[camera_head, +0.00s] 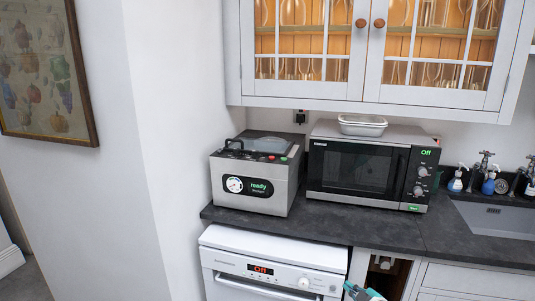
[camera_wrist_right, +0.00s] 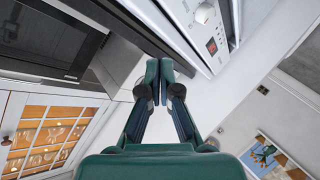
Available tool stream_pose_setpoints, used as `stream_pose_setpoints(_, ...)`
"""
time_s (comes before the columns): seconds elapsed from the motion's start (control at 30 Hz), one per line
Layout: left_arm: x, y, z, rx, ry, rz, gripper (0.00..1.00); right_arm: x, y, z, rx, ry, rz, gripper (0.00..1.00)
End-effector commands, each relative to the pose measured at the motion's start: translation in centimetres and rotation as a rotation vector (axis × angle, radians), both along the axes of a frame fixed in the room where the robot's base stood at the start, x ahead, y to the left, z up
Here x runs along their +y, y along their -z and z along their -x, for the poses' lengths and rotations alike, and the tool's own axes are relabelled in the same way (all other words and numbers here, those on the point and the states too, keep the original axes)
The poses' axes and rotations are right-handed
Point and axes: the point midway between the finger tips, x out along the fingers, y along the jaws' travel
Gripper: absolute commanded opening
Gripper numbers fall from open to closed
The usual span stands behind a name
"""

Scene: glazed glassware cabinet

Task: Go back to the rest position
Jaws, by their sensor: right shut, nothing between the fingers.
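My right gripper (camera_head: 360,292) shows at the bottom edge of the head view, in front of the lower units beside the white dishwasher (camera_head: 270,262). In the right wrist view its two green fingers (camera_wrist_right: 159,72) are together, with nothing between them. The dishwasher's control panel (camera_wrist_right: 205,30) is beyond the fingertips in that view. I cannot tell the exact gap between them. My left gripper is not in the head view. The glazed glassware cabinet (camera_head: 371,90) hangs on the wall with both doors closed and glasses behind the panes.
A dark worktop (camera_head: 330,228) carries a vacuum sealer (camera_head: 255,176) and a microwave (camera_head: 365,166) with a lidded dish (camera_head: 362,125) on top. A sink (camera_head: 497,218) with bottles is at the right. A narrow open compartment (camera_head: 384,266) is beside the dishwasher. A white wall stands left.

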Motion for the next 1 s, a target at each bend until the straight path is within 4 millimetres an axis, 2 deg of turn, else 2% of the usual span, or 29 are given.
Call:
stream_pose_setpoints(0.03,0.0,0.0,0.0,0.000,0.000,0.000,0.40,3.0,2.4,2.2,0.098,0.004,-0.078,0.00)
stream_pose_setpoints(0.1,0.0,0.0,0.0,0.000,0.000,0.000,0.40,6.1,5.3,5.5,0.236,0.030,-0.176,0.00)
stream_pose_setpoints(0.17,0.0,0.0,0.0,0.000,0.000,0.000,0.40,8.4,7.5,8.8,0.358,0.062,-0.252,0.00)
stream_pose_setpoints(0.27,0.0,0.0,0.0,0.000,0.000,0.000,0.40,11.6,10.9,14.9,0.568,0.135,-0.359,0.00)
stream_pose_setpoints(0.3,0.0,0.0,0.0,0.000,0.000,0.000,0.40,12.5,12.1,17.6,0.654,0.170,-0.394,0.00)
stream_pose_setpoints(0.37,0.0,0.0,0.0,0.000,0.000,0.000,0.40,13.7,13.5,21.8,0.782,0.234,-0.444,0.00)
stream_pose_setpoints(0.43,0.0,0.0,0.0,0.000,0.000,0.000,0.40,14.6,14.9,26.8,0.927,0.318,-0.490,0.00)
stream_pose_setpoints(0.5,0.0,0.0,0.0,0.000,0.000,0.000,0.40,15.0,15.8,31.5,1.058,0.416,-0.528,0.00)
stream_pose_setpoints(0.6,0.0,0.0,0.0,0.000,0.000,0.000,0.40,15.2,16.4,37.1,1.211,0.553,-0.569,0.00)
stream_pose_setpoints(0.7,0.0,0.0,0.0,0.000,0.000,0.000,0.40,15.1,16.4,41.1,1.318,0.677,-0.599,0.00)
stream_pose_setpoints(0.77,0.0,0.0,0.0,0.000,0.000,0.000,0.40,15.0,16.4,42.6,1.363,0.755,-0.622,0.00)
stream_pose_setpoints(0.83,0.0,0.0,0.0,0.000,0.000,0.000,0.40,14.0,16.5,42.7,1.380,0.819,-0.655,0.00)
stream_pose_setpoints(1.0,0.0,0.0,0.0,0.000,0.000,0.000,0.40,13.7,16.5,42.6,1.382,0.838,-0.671,0.00)
